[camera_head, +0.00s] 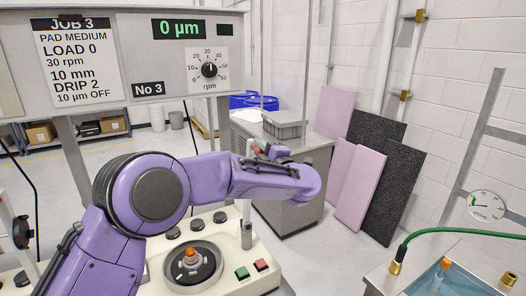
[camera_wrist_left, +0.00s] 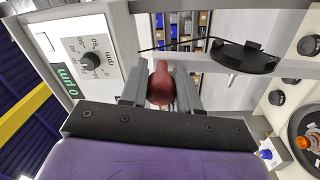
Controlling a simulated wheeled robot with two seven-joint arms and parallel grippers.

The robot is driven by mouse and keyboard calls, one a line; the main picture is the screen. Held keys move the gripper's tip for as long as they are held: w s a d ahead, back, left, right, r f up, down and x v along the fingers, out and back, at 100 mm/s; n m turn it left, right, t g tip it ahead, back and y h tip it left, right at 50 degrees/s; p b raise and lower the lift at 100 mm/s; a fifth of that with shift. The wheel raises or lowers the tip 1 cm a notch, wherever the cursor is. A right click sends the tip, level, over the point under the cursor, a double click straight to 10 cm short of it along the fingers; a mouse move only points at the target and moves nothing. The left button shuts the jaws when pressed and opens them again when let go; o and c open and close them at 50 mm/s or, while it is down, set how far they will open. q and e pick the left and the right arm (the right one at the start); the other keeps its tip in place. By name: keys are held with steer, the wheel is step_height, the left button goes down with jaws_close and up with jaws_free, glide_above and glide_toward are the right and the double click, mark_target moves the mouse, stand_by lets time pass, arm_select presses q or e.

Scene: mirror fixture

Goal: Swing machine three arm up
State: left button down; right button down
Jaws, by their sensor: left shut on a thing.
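The machine with the No 3 label (camera_head: 148,89) has a cream base (camera_head: 218,283) and a round bowl (camera_head: 170,273) with an orange-topped piece (camera_head: 190,257) in its middle. A pale upright post (camera_head: 246,220) stands at the base's back right; its upper part passes behind my left arm. My left gripper (camera_head: 278,153) is above and right of this post, its fingers mostly hidden in the head view. In the left wrist view my left gripper (camera_wrist_left: 160,92) is shut around a dark red knob (camera_wrist_left: 160,78). My right gripper is out of view.
The display panel (camera_head: 222,58) hangs over the machine. A grey cabinet (camera_head: 290,205) and leaning pink and black boards (camera_head: 362,185) stand behind. A water tank (camera_head: 455,280) with a green hose (camera_head: 450,232) is at right. A black disc (camera_wrist_left: 245,58) shows beside the gripper.

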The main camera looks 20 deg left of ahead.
arm_select(q)
steer(key=shift+d, duration=0.1)
steer(key=c, duration=0.9)
jaws_free()
steer(key=shift+o, duration=0.4)
steer(key=shift+w+d, duration=0.15)
steer(key=shift+w, duration=0.05)
steer(key=b+v, duration=0.5)
steer(key=v, duration=0.5)
steer(key=shift+s+d+f, duration=0.15)
steer(key=shift+d, duration=0.05)
